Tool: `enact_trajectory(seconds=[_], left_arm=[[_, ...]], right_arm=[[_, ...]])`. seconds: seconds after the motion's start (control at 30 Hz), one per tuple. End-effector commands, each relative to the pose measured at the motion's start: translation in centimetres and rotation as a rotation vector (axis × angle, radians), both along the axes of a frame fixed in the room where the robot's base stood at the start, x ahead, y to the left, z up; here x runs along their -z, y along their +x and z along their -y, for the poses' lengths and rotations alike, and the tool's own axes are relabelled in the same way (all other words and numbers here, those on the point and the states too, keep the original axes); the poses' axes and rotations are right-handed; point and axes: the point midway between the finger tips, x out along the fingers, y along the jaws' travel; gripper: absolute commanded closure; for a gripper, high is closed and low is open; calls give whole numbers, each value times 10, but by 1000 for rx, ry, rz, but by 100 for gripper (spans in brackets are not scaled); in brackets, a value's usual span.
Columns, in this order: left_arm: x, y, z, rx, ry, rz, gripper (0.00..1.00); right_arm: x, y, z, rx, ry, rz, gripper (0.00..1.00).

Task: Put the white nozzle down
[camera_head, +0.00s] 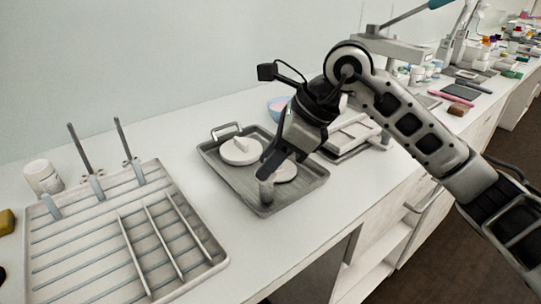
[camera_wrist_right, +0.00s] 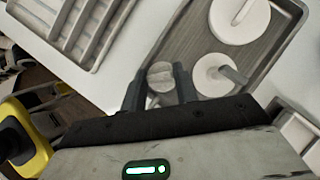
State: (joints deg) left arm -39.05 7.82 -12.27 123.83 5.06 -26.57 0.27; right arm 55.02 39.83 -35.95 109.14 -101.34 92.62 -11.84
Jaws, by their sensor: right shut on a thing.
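My right gripper (camera_head: 268,172) is shut on a small pale thing, which I take to be the white nozzle (camera_head: 266,191). It is held low at the near-left part of the grey tray (camera_head: 215,165). In the right wrist view the nozzle (camera_wrist_right: 161,76) shows as a pale rounded piece between the two dark fingers (camera_wrist_right: 160,88). I cannot tell whether it touches the tray. Two white discs with upright handles lie in the tray, one farther back (camera_head: 240,151) and one just right of the nozzle (camera_head: 284,171). My left gripper is not in view.
A slatted rack (camera_head: 90,235) with dividers stands left of the tray, a white jar (camera_head: 43,177) behind it. A pink-and-blue bowl (camera_head: 279,107) and a white stand (camera_head: 352,132) are behind and right. Bare counter lies in front of the tray.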

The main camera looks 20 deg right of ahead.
Motion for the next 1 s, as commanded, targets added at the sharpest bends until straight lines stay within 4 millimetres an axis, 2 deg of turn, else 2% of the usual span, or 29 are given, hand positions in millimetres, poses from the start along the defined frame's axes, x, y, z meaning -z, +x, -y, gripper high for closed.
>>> enact_trajectory(seconds=[0.17,0.2,0.27,0.3,0.67,0.77,1.0], left_arm=[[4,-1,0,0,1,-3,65],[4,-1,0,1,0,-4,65],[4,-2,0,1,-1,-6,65],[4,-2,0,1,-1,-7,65],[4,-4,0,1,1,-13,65],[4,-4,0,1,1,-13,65],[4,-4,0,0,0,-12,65]], right_arm=[[2,0,0,1,0,1,100],[2,0,0,1,0,1,68],[1,0,0,0,0,0,51],[1,0,0,0,0,0,48],[-5,0,3,2,0,3,48],[-17,-3,10,3,-1,4,48],[-62,-15,36,4,0,5,48]])
